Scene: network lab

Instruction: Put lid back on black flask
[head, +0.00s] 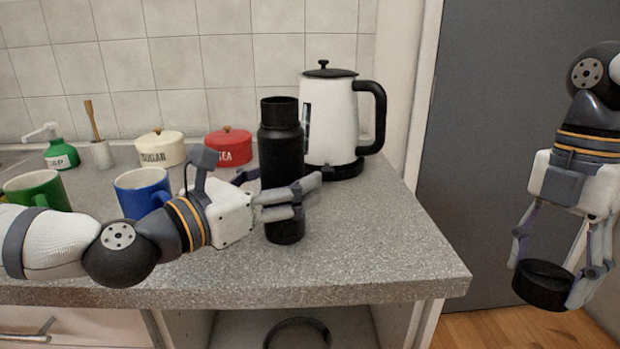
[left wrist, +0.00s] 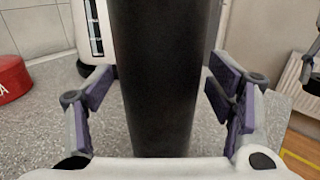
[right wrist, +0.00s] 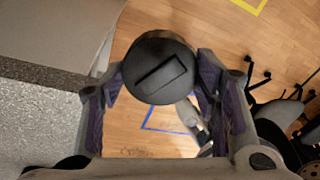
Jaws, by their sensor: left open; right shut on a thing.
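The black flask (head: 281,160) stands upright on the grey counter, its top open and uncovered. My left gripper (head: 302,197) is open, with its fingers on either side of the flask's lower body. In the left wrist view the flask (left wrist: 166,80) stands between the spread fingers, with a gap on each side. The black lid (head: 543,284) is in my right gripper (head: 556,270), off to the right of the counter over the floor. The right wrist view shows the lid (right wrist: 160,68) from its top side, with a raised bar, held between the fingertips.
A white kettle (head: 330,120) with a black handle stands just behind and right of the flask. A blue mug (head: 143,193), a green mug (head: 38,190), a sugar tin (head: 160,149) and a red tea tin (head: 229,147) stand to the left. The counter's right front (head: 400,250) is clear.

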